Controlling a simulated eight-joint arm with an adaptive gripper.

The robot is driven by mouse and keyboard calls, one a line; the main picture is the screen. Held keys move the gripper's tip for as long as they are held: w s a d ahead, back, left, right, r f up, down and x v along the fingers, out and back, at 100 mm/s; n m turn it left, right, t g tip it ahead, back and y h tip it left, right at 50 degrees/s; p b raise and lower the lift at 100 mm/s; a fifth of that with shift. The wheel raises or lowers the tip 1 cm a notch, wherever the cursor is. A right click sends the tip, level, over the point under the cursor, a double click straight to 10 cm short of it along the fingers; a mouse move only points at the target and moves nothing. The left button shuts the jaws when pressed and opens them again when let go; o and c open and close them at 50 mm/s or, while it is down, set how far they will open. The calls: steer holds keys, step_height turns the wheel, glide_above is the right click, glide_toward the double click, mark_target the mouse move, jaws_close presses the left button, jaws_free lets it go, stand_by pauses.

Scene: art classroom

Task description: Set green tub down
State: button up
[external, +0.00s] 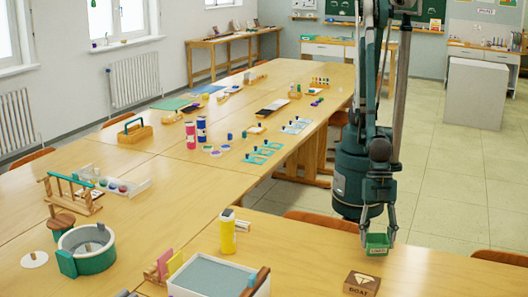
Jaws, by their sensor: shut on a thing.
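The green tub (376,246) is a small open container with a pale label on its front. My gripper (377,236) points down with its fingers on either side of the tub and is shut on it. The tub is near the far edge of the front table (310,257), at the right of the view. Whether its bottom touches the table or hangs a little above it, I cannot tell. The inside of the tub is mostly hidden.
A wooden box marked "BOAT" (361,284) sits just in front of the tub. A yellow bottle (227,231) and a grey-filled tray (217,277) stand to the left. A chair back (320,221) is behind the table edge. The table right of the box is clear.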

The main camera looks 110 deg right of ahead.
steer(key=shift+f+b, duration=0.4)
steer(key=shift+f, duration=1.2)
steer(key=shift+f, duration=0.15)
steer(key=o, duration=0.9)
